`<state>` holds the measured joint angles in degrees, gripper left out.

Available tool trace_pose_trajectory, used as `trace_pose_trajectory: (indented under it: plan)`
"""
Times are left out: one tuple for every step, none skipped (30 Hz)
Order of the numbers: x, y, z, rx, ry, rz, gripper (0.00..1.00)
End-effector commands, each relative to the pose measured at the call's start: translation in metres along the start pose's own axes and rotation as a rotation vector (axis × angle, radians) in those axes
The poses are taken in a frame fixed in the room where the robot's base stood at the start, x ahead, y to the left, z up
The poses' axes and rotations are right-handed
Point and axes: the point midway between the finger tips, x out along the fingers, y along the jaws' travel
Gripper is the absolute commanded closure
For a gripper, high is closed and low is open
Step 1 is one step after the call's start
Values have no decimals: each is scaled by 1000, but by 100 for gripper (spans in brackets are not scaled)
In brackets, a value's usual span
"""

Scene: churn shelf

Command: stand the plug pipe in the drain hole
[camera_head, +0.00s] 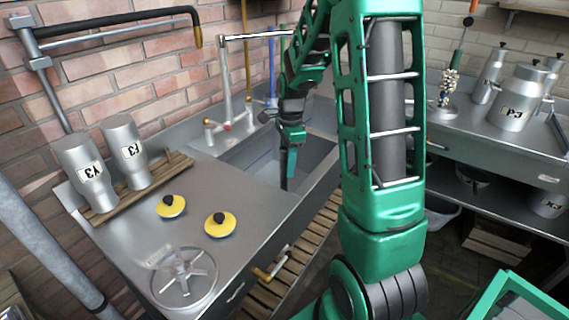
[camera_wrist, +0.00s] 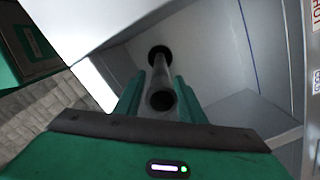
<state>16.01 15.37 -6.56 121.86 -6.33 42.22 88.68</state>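In the wrist view the plug pipe (camera_wrist: 161,80) is a dark grey hollow tube. It lies between the two green fingers of my gripper (camera_wrist: 158,94), which appear closed against its sides. Its near open end faces the camera, and its far end reaches toward the dark round drain hole (camera_wrist: 158,52) in the basin floor. I cannot tell whether the far end is inside the hole or just above it. In the head view my gripper (camera_head: 290,165) points down into the sink basin (camera_head: 310,150). The hole is hidden there.
The steel counter left of the sink holds two yellow plugs (camera_head: 171,206) (camera_head: 221,224), a spoked wheel (camera_head: 184,277) and two labelled metal cans (camera_head: 88,172) (camera_head: 125,150) on a wooden rack. A tap (camera_head: 225,85) stands behind the basin. Basin walls surround my gripper.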

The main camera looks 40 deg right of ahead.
Motion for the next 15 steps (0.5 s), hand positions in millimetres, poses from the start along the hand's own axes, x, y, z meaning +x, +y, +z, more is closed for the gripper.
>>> trace_pose_trajectory:
  plan:
    - [0, 0, 0, 0, 0, 0, 58]
    - [0, 0, 0, 0, 0, 0, 58]
    - [0, 0, 0, 0, 0, 0, 58]
    - [0, 0, 0, 0, 0, 0, 58]
    - [0, 0, 0, 0, 0, 0, 58]
    - [0, 0, 0, 0, 0, 0, 58]
    - [0, 0, 0, 0, 0, 1, 58]
    - [0, 0, 0, 0, 0, 0, 58]
    - [0, 0, 0, 0, 0, 0, 58]
    - [-2, 0, 0, 0, 0, 0, 58]
    - [-3, 0, 0, 0, 0, -1, 58]
    - [-6, -1, 0, 0, 0, -2, 58]
    - [-9, -1, 0, 0, 0, -3, 58]
    - [-12, -1, 0, 0, 0, -2, 58]
    - [-18, -1, 0, 0, 0, -4, 58]
